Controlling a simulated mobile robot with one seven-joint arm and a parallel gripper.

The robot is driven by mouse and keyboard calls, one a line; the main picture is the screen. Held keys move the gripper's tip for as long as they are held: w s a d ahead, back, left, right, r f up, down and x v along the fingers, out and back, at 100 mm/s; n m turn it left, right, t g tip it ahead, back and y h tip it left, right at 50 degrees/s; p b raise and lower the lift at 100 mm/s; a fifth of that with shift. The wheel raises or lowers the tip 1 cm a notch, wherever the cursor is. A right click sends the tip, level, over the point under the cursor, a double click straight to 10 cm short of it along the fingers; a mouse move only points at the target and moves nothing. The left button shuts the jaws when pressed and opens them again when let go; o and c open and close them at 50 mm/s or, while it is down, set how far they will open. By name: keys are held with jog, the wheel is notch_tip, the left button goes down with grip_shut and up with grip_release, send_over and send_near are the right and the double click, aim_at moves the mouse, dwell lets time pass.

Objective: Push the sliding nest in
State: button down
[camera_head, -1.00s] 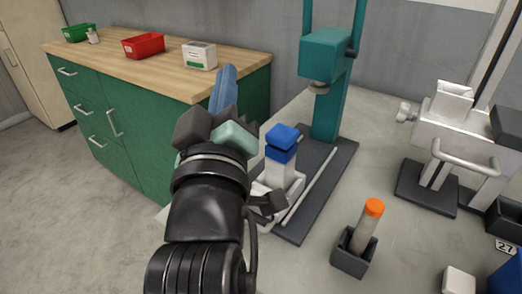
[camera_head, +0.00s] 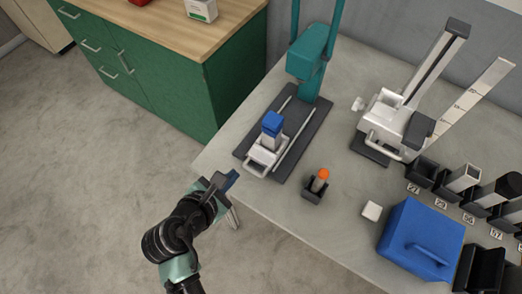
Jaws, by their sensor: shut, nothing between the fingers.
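The sliding nest (camera_head: 256,157) is a pale carriage with a bar handle at its near end. It sits at the front end of two light rails on the dark base plate (camera_head: 307,134), out in front of the teal press (camera_head: 309,54). A light block with a blue top (camera_head: 272,123) stands upright on the nest.
A dark holder with an orange-capped cylinder (camera_head: 321,175) stands right of the base plate. A white cube (camera_head: 371,211) and a blue box (camera_head: 421,240) are further right. A grey-white stand (camera_head: 390,125) is behind them. A green cabinet (camera_head: 168,78) stands at the back left.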

jog(key=s+n+g+p, duration=0.1)
jog(key=s+n+p, duration=0.2)
jog(key=s, duration=0.2)
jog(key=h, duration=0.1)
send_near(267, 166)
notch_tip(267, 166, down, 3)
jog(key=shift+f, duration=0.25)
jog(key=w+d, duration=0.2)
jog(key=shift+w, duration=0.4)
jog(key=shift+w+d+f+p, duration=0.15)
jog(key=shift+w+d+p, duration=0.15)
jog(key=shift+w, duration=0.05)
